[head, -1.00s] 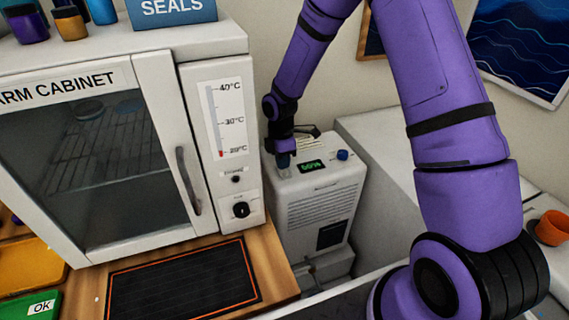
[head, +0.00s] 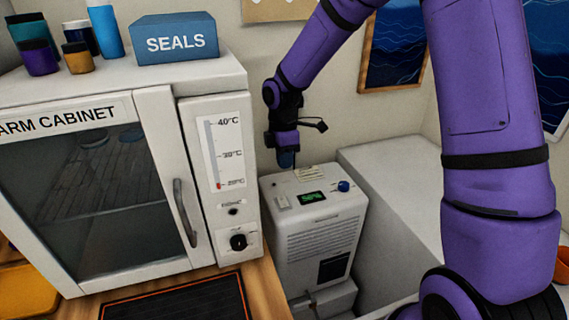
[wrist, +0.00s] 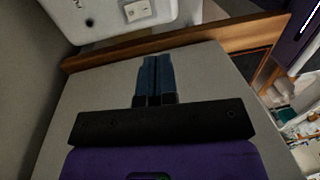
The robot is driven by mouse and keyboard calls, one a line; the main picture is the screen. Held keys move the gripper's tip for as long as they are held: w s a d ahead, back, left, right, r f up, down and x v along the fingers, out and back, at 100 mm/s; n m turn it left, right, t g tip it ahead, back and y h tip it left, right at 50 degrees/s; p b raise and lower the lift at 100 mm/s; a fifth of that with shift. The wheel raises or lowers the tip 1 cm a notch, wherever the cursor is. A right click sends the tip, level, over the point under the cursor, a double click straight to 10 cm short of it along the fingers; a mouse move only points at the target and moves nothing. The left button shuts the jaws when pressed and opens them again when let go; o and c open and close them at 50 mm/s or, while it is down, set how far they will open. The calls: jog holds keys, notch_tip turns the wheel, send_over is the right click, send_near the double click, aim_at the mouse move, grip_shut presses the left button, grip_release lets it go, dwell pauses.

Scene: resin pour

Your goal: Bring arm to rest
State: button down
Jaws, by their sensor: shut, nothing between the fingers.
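My purple arm reaches down from the upper right in the head view. My gripper (head: 286,160) hangs just above the top of a white machine (head: 318,225) with a green display and a blue knob. In the wrist view my gripper (wrist: 156,78) shows two blue fingers pressed together, with nothing between them. A corner of a white casing with a pale switch (wrist: 137,11) shows beyond the fingertips.
A warm cabinet (head: 187,85) with a closed door stands left of the machine. A blue SEALS box (head: 175,43) and several jars stand on it. A dark mat (head: 180,300) lies in front. A white block (head: 390,185) stands to the right, near the wall.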

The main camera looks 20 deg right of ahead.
dwell(0.3)
jog(key=s+d+r+m+t, duration=0.4)
jog(key=s+r+m, duration=0.55)
jog(key=r, duration=0.75)
jog(key=s+d+r+m+t, duration=0.1)
jog(key=s+d+r+m, duration=0.1)
jog(key=s, duration=0.7)
jog(key=s+d+r+m+t, duration=0.1)
jog(key=s+d+r+m, duration=0.2)
jog(key=s, duration=0.7)
jog(key=r+m, duration=0.2)
jog(key=m, duration=0.1)
jog(key=shift+s+d+t, duration=0.2)
jog(key=shift+s+t, duration=0.05)
jog(key=shift+t, duration=0.05)
jog(key=shift+m, duration=0.25)
